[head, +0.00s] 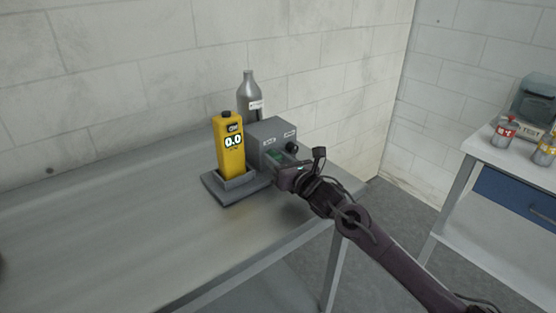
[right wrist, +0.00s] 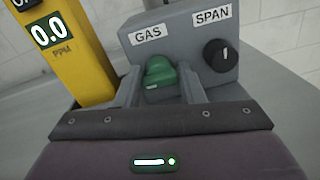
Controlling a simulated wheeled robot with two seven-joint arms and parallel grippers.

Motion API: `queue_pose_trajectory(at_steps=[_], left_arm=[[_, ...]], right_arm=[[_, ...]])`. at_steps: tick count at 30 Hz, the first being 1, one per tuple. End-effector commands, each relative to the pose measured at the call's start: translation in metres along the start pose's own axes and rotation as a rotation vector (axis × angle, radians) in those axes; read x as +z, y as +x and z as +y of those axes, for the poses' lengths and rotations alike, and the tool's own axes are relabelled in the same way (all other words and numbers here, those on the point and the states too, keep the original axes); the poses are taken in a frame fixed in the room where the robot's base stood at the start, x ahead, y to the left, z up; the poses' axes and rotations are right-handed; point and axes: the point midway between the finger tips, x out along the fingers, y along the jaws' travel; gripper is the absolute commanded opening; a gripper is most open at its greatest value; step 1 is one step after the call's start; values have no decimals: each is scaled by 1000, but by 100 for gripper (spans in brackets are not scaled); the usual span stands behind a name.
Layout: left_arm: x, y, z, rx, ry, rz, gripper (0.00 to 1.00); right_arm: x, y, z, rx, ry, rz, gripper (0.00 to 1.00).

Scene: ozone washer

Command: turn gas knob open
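The gas knob is green and sits below the GAS label on the grey box (head: 270,133). In the right wrist view the green gas knob (right wrist: 159,73) shows at the middle, its lower part cut off by my gripper body. My right gripper (head: 284,166) is in front of the box. In the right wrist view its two grey fingers (right wrist: 161,88) stand apart, one on each side of the knob. I cannot tell whether they touch it. My left gripper is not in view.
A black SPAN knob (right wrist: 221,55) sits right of the gas knob. A yellow meter (head: 230,148) reading 0.0 stands in a grey dock (head: 214,188) beside the box. A grey bottle (head: 249,90) stands behind. The metal table (head: 120,230) is clear at left.

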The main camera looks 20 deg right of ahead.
Motion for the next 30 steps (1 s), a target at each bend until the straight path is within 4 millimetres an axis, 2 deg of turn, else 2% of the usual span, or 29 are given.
queue_pose_trajectory(at_steps=[1,3,14,20,30], left_arm=[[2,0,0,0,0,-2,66],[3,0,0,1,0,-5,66],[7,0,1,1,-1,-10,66],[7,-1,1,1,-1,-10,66],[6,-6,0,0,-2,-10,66]], right_arm=[[0,0,1,2,0,0,21],[0,0,1,2,0,0,13],[0,0,1,2,63,3,13],[0,0,1,2,192,10,13],[2,0,0,-2,508,26,13]])
